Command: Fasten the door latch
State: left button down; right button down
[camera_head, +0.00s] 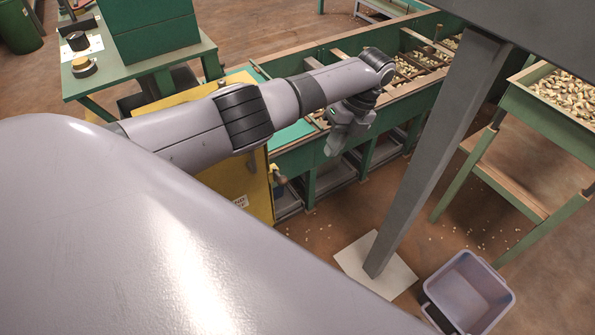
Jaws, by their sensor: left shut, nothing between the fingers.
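My left arm reaches in from the left across the yellow panel (258,203), which may be the door. My left gripper (332,149) hangs at the front edge of the green hopper bench and points down, with its fingers shut and empty. A small fitting (279,181) sticks out at the right edge of the yellow panel; it may be the latch, but it is too small to tell its state. The gripper is to the right of this fitting and apart from it. My arm hides part of the panel. My right gripper is not in view.
The green hopper bench (290,161) runs to the upper right, with nuts in its compartments. A grey post (440,150) stands on a pale plate to the right. A lilac bin (468,290) and a green nut tray (555,118) are farther right. Some floor between is clear.

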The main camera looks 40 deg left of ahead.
aim_at(280, 180)
pick_arm(q)
jog(key=shift+w+a+r+m, duration=0.15)
jog(key=shift+a+r, duration=0.2)
jog(key=shift+r, duration=0.25)
jog(key=shift+w+a+r+m, duration=0.15)
jog(key=shift+a+r, duration=0.2)
jog(key=shift+r, duration=0.25)
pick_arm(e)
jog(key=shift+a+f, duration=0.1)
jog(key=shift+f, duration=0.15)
pick_arm(q)
jog(key=shift+s+f, duration=0.1)
jog(key=shift+s, duration=0.05)
jog(key=s+a+f, duration=0.4)
jog(key=s+f, duration=0.2)
jog(key=f, duration=0.3)
jog(key=shift+s+a, duration=0.15)
jog(key=shift+s, duration=0.1)
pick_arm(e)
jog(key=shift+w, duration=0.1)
pick_arm(q)
jog(key=shift+s+a+r+t+p, duration=0.1)
jog(key=shift+s+r+t+p, duration=0.3)
jog(key=shift+p, duration=0.95)
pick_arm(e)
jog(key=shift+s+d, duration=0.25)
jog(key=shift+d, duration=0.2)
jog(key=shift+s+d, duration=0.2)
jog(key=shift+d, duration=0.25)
